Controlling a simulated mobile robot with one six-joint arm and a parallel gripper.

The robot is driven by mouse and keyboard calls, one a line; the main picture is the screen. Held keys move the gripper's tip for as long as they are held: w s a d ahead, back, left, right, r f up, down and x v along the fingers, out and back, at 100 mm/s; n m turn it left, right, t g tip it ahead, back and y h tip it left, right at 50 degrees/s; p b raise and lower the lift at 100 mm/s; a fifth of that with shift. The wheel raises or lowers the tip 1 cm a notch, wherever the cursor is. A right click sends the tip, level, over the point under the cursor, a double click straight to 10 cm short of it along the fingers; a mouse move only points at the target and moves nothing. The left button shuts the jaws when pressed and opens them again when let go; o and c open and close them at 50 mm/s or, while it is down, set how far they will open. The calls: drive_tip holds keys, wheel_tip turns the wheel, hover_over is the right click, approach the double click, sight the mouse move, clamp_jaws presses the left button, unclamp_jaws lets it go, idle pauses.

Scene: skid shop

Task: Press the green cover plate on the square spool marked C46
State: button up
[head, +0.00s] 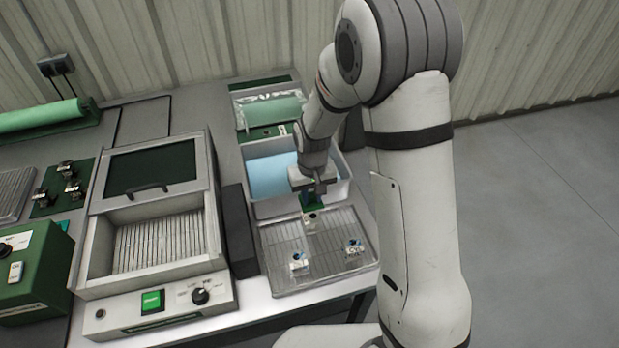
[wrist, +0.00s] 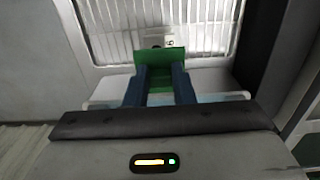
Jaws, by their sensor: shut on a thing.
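My gripper (head: 313,190) is shut on a small green plate (wrist: 160,56), held between the two dark blue fingers (wrist: 162,84). The green plate (head: 306,203) also shows below the gripper in the head view. A small pale spool-like part (head: 312,219) sits on a wire rack tray (head: 330,281) just below the plate. In the wrist view this part (wrist: 160,41) lies just beyond the plate's edge, partly hidden by it. I cannot tell whether they touch. Two similar parts stand nearer on the rack, one left (head: 299,262) and one right (head: 353,248). No marking such as C46 is readable.
A white bin with a blue inside (head: 268,178) stands behind the rack. A dark block (head: 239,229) and an open-lidded machine with a green button (head: 152,301) stand left. Several small metal parts lie on a green board (head: 62,189). Open floor (head: 540,185) lies right.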

sight(312, 203)
drive_tip(key=shift+w+f, duration=0.1)
drive_tip(key=shift+f, duration=0.1)
drive_tip(key=shift+f+b, duration=2)
drive_tip(key=shift+f, duration=0.7)
drive_tip(key=shift+f+b, duration=0.65)
drive_tip(key=shift+b, duration=0.45)
idle(0.3)
drive_tip(key=o, duration=1.4)
drive_tip(key=shift+o, duration=0.2)
